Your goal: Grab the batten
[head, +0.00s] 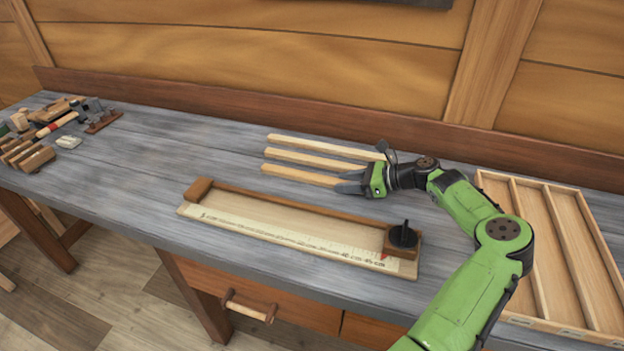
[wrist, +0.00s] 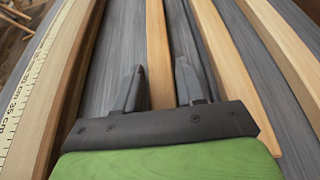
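Three pale wooden battens lie side by side on the bench: a near one (head: 298,175), a middle one (head: 308,159) and a far one (head: 312,146). My gripper (head: 352,183) is at the right end of the near batten, its fingers pointing left along it. In the wrist view my gripper (wrist: 160,78) is open, with the near batten (wrist: 158,45) running between its two fingers and gaps showing beside it. The middle batten (wrist: 228,70) and far batten (wrist: 283,45) lie to the right of the fingers. I cannot tell how high the fingers are above the bench.
A measuring board (head: 290,235) with a printed scale, end block and black knob (head: 403,236) lies in front of the battens. A slotted wooden tray (head: 532,245) stands at right. Several tools and blocks (head: 50,125) sit at far left. The bench between is clear.

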